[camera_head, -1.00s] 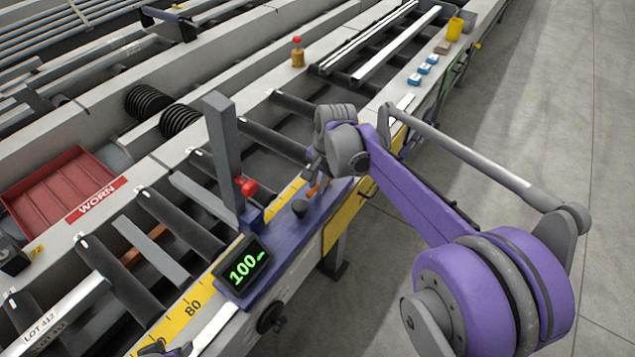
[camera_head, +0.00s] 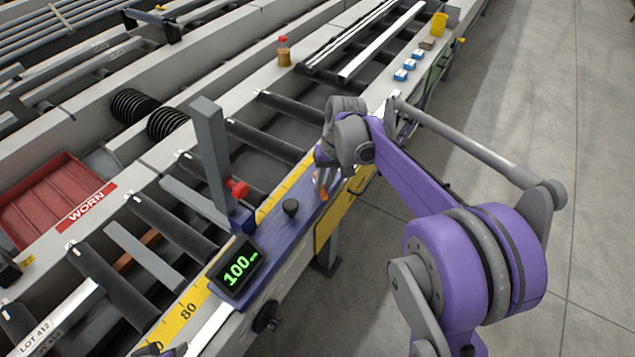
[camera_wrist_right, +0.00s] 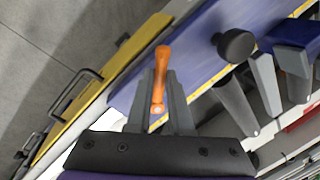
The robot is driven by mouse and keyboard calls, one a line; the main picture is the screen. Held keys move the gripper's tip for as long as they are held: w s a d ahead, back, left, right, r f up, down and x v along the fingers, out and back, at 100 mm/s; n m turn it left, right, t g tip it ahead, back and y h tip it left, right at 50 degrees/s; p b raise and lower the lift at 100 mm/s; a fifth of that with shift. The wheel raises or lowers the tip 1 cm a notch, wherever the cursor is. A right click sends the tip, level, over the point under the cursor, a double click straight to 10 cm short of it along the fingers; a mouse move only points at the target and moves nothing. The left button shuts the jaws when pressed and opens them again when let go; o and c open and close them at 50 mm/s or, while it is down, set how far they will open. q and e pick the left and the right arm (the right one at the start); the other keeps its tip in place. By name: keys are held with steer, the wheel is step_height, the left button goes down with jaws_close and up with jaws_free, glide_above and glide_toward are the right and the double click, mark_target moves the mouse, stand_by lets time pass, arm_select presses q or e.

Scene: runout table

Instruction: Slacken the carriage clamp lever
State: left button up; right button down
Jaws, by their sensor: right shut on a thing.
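The orange clamp lever (camera_wrist_right: 161,78) lies between the two grey fingers of my right gripper (camera_wrist_right: 162,90) in the right wrist view. My right gripper is shut on it. In the head view the lever (camera_head: 323,190) shows as a small orange bit below my right gripper (camera_head: 321,180), by the outer edge of the blue carriage (camera_head: 262,262). A black knob (camera_head: 290,207) stands on the carriage, left of the lever. A small dark and purple part, possibly my left gripper (camera_head: 158,349), is cut off at the bottom edge.
The carriage bears a display (camera_head: 237,268) reading 100, a grey upright post (camera_head: 209,150) and a red knob (camera_head: 238,188). A yellow scale (camera_head: 180,318) runs alongside. Rollers lie to the left; open floor (camera_head: 510,140) lies to the right. A black handwheel (camera_head: 267,317) sticks out below.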

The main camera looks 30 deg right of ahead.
arm_select(q)
steer(key=shift+r, duration=0.25)
arm_select(e)
steer(key=d+n, duration=0.1)
steer(key=n, duration=0.1)
steer(key=shift+d+n+g, duration=0.2)
steer(key=shift+n+g, duration=0.1)
steer(key=shift+n, duration=0.1)
arm_select(q)
steer(key=shift+w+r+p, duration=0.1)
steer(key=shift+r+p, duration=0.15)
steer(key=shift+p, duration=0.15)
arm_select(e)
steer(key=shift+w+d+n+g, duration=0.15)
steer(key=shift+d+n, duration=0.3)
steer(key=shift+n, duration=0.55)
steer(key=shift+d+n+g, duration=0.15)
steer(key=shift+d+n, duration=0.25)
steer(key=shift+n, duration=0.6)
steer(key=c, duration=0.8)
jaws_free()
steer(key=shift+r, duration=0.1)
